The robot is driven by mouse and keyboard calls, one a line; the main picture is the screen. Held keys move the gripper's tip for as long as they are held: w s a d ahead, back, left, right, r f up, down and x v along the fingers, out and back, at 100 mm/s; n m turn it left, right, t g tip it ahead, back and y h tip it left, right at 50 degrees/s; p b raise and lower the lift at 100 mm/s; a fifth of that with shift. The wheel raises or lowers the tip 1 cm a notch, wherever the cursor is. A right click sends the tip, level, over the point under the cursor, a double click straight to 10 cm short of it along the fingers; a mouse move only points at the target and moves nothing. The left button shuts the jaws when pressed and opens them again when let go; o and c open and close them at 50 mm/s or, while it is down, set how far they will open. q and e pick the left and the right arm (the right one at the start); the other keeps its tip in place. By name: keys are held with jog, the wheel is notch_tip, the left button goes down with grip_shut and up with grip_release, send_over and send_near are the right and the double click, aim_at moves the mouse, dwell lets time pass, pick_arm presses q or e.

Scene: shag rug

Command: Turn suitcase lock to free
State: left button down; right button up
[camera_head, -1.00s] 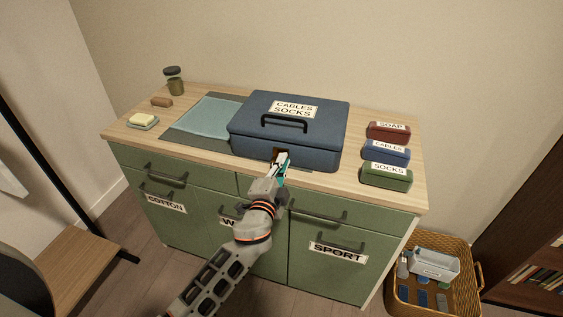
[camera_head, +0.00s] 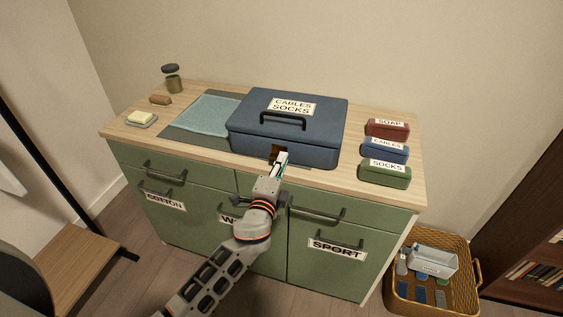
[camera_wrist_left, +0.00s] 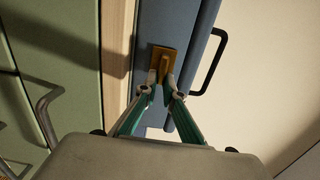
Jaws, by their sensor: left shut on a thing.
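The blue suitcase (camera_head: 252,138) lies closed on the cabinet top, with a "CABLES SOCKS" label and a dark handle on its lid. Its brass lock (camera_wrist_left: 159,57) is on the front face, and a small part of the lock (camera_head: 274,152) shows in the head view. My left gripper (camera_head: 281,158) reaches the lock from the front. In the left wrist view the fingertips (camera_wrist_left: 163,88) are shut on the upright brass lock tab, one on each side. Part of the tab is hidden between the fingers. My right gripper is in neither view.
Red, blue and green labelled boxes (camera_head: 386,130) stand right of the suitcase. A teal cloth on a dark mat (camera_head: 177,134), a soap dish (camera_head: 141,120) and a jar (camera_head: 172,80) are to its left. A wicker basket (camera_head: 398,300) stands on the floor at right.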

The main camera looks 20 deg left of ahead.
pick_arm(q)
jog(key=c, duration=2.2)
grip_release()
jog(key=shift+o, duration=0.2)
jog(key=shift+s, duration=0.1)
jog(key=s, duration=1.1)
jog(key=shift+s, duration=0.4)
jog(key=shift+d, duration=0.1)
jog(key=s+a+f+n+g+h, duration=0.2)
jog(key=s+f+n+g, duration=0.5)
jog(key=s+f+n, duration=0.6)
jog(key=s+f, duration=0.6)
jog(key=f, duration=0.2)
jog(key=shift+a+f+n+h, duration=0.3)
jog(key=shift+n+h, duration=0.1)
